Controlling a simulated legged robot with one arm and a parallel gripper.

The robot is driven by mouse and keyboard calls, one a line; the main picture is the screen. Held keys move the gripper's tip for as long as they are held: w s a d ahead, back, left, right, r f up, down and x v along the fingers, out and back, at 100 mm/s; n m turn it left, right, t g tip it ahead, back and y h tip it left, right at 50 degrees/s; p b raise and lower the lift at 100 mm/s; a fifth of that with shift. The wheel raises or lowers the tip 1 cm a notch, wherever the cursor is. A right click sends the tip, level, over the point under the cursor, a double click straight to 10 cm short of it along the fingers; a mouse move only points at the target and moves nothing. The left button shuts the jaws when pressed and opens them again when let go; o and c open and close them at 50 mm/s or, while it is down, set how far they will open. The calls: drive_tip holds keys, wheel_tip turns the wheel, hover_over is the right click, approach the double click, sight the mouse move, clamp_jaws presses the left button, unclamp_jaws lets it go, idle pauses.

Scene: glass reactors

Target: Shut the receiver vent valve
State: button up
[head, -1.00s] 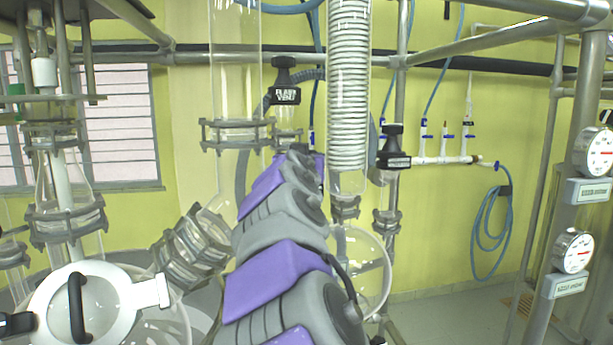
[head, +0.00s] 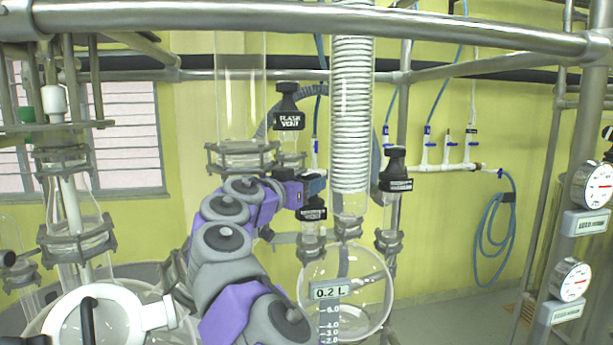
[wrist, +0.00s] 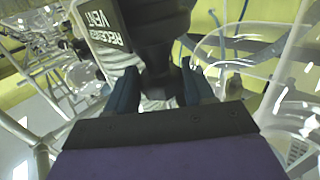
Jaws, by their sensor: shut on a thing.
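The receiver vent valve shows in the wrist view as a black handle (wrist: 160,45) with a tag reading "RECEIVER VENT" (wrist: 103,30). My gripper (wrist: 158,82) has a finger on each side of the handle and is shut on it. In the head view my gripper (head: 313,184) is at the end of the purple and grey arm, above a black valve part with a small label (head: 312,213). That valve sits above the round glass receiver (head: 375,290). Most of its handle is hidden by my gripper, and its turn angle is unclear.
The flask vent valve (head: 289,118) stands just above and left of my gripper. Another black-handled valve (head: 395,170) is to the right. The coiled condenser (head: 352,110) rises close beside my gripper. A metal rail (head: 450,28) crosses the top. Gauges (head: 590,185) are at the right.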

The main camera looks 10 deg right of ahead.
drive_tip(key=shift+a+r+g+p, duration=0.15)
drive_tip(key=shift+r+g+p, duration=0.1)
drive_tip(key=shift+g+p, duration=0.1)
idle(0.3)
drive_tip(key=o, duration=1)
drive_tip(key=shift+a+f, duration=0.15)
drive_tip(key=shift+o, duration=0.2)
drive_tip(key=v, duration=1.7)
drive_tip(key=shift+a+f, duration=0.35)
drive_tip(key=shift+f, duration=0.1)
drive_tip(key=shift+w, duration=0.1)
drive_tip(key=shift+c, duration=0.2)
